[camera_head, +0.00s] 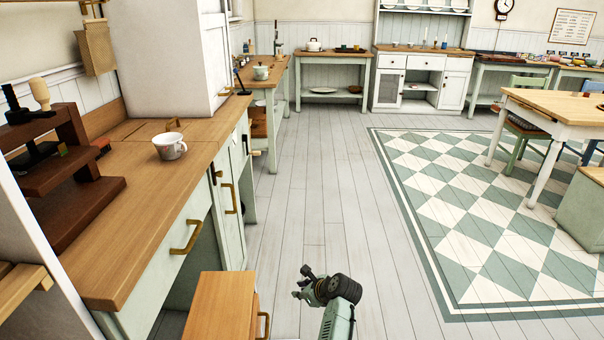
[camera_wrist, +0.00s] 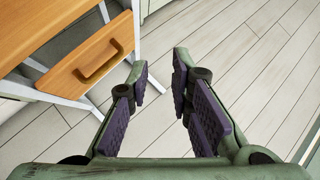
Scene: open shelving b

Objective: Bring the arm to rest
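My gripper (camera_head: 304,283) is at the bottom middle of the head view, over the grey plank floor, just right of a small wooden-topped drawer unit (camera_head: 220,305). In the wrist view my gripper (camera_wrist: 158,72) shows two fingers with purple pads, spread apart with bare floor between them. It is open and empty. The drawer unit's front with its handle also shows at the upper left of the wrist view (camera_wrist: 75,85), beside the left finger and apart from it. Most of my arm is out of view.
Plank floor (camera_head: 315,180) is free ahead. A checkered rug (camera_head: 480,215) and a table (camera_head: 560,105) are at right.

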